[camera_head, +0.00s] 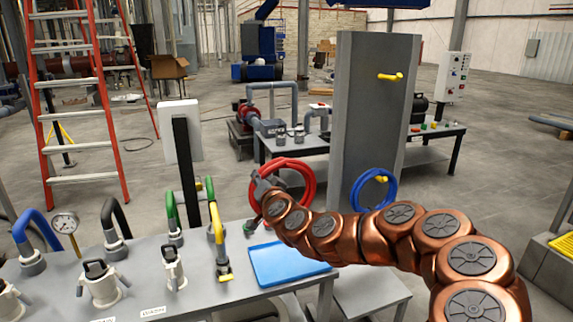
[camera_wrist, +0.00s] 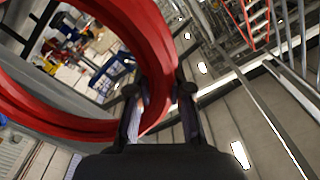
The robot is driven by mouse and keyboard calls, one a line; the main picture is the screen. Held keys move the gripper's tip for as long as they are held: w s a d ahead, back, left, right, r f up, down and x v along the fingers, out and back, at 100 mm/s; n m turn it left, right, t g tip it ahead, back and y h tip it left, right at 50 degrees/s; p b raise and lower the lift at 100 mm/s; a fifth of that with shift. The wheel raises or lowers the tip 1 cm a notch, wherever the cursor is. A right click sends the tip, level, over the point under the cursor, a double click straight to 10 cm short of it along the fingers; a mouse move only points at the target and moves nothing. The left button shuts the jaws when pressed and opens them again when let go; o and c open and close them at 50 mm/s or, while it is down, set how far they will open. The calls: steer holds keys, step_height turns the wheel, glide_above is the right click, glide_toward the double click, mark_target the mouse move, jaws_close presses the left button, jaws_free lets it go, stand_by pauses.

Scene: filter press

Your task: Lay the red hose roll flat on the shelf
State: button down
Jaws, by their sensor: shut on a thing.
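The red hose roll (camera_head: 305,175) is a ring of several turns, held upright in the air in front of the tall grey panel's left side. My gripper (camera_head: 264,188) is shut on the left part of the ring. In the wrist view, the red hose roll (camera_wrist: 70,122) fills the upper left, and its right side passes between the two fingers of my gripper (camera_wrist: 158,105). A low grey surface (camera_head: 372,290), which may be the shelf, stands right of the workbench, below my arm. My arm hides part of it.
A blue hose roll (camera_head: 390,190) hangs on the lower yellow peg of the grey panel (camera_head: 362,120); the upper peg (camera_head: 390,76) is empty. The workbench (camera_head: 130,300) holds a blue tray (camera_head: 288,262), colored hoses and fittings. A white board (camera_head: 180,130) on a black post stands left of the ring.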

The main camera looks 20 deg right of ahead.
steer(key=shift+w+a+f, duration=0.35)
steer(key=shift+a+f, duration=0.05)
steer(key=shift+a, duration=0.2)
steer(key=shift+w+a+f, duration=0.35)
steer(key=shift+w+a, duration=0.05)
steer(key=shift+a, duration=0.15)
steer(key=shift+w+a+f, duration=0.35)
steer(key=shift+a+f, duration=0.05)
steer(key=shift+a, duration=0.2)
steer(key=shift+r, duration=0.1)
steer(key=shift+f, duration=0.25)
